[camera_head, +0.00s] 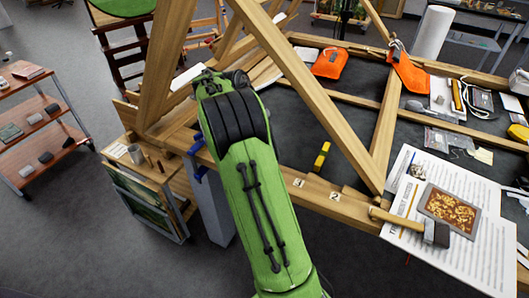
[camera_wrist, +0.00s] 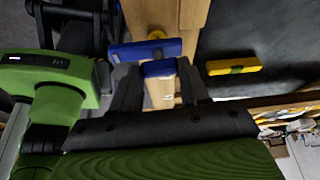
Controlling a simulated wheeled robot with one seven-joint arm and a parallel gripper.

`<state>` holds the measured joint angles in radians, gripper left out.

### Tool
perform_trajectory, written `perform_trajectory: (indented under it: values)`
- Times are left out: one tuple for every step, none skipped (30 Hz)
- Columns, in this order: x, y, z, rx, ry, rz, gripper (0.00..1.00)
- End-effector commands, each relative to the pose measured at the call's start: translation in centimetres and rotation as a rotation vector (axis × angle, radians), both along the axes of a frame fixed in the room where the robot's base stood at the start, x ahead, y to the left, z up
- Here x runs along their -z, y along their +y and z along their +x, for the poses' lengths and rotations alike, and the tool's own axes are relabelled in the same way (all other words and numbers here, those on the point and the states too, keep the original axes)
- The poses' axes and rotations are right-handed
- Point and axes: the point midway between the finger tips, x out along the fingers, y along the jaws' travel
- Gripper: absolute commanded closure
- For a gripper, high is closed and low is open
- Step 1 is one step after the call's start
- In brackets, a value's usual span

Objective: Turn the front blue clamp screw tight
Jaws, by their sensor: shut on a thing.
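In the wrist view my gripper (camera_wrist: 158,72) is shut on a blue clamp piece (camera_wrist: 158,68), which sits between its two dark fingertips. A wider blue clamp piece (camera_wrist: 145,49) lies just beyond it, across the wooden beam (camera_wrist: 172,15). In the head view, blue clamp parts (camera_head: 197,144) show at the left edge of the wooden frame, with another blue part (camera_head: 201,174) lower down. My green arm hides the gripper there. How tight the screw is cannot be seen.
A yellow-and-black tool (camera_head: 321,157) lies on the dark surface right of my arm; it also shows in the wrist view (camera_wrist: 234,67). Slanted wooden beams (camera_head: 305,90) rise above the table. A hammer (camera_head: 435,232) lies on papers at right. A small cart (camera_head: 150,190) stands left.

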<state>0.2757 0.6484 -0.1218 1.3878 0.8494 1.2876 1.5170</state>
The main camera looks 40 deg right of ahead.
Motion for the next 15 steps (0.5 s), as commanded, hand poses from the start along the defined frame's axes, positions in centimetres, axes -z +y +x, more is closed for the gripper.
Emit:
perform_trajectory:
  values:
    - [-0.01,-0.01,0.03,0.005,-0.001,0.000,0.86]
    - [0.00,0.00,0.02,0.008,-0.001,0.001,0.86]
    - [0.00,0.00,0.02,0.011,-0.001,0.000,0.86]
    - [0.00,0.00,0.02,0.012,0.000,0.000,0.86]
    - [0.01,0.00,0.02,0.013,0.000,0.000,0.86]
    - [0.00,-0.01,0.01,0.013,0.000,0.000,0.86]
    - [0.00,-0.01,0.01,0.013,0.000,0.001,0.86]
    - [0.00,-0.01,0.01,0.013,0.000,0.001,0.86]
    - [0.00,-0.01,0.01,0.013,0.000,0.000,0.86]
    - [0.00,-0.01,0.01,0.013,0.000,0.000,0.86]
    - [0.00,0.00,0.01,0.013,0.000,0.000,0.86]
    - [0.01,-0.01,0.01,0.013,0.000,0.000,0.86]
    - [0.00,-0.01,0.01,0.012,0.000,0.000,0.86]
    - [0.00,-0.01,0.01,0.012,0.000,0.000,0.86]
    - [0.01,0.00,0.00,0.012,0.000,0.000,0.51]
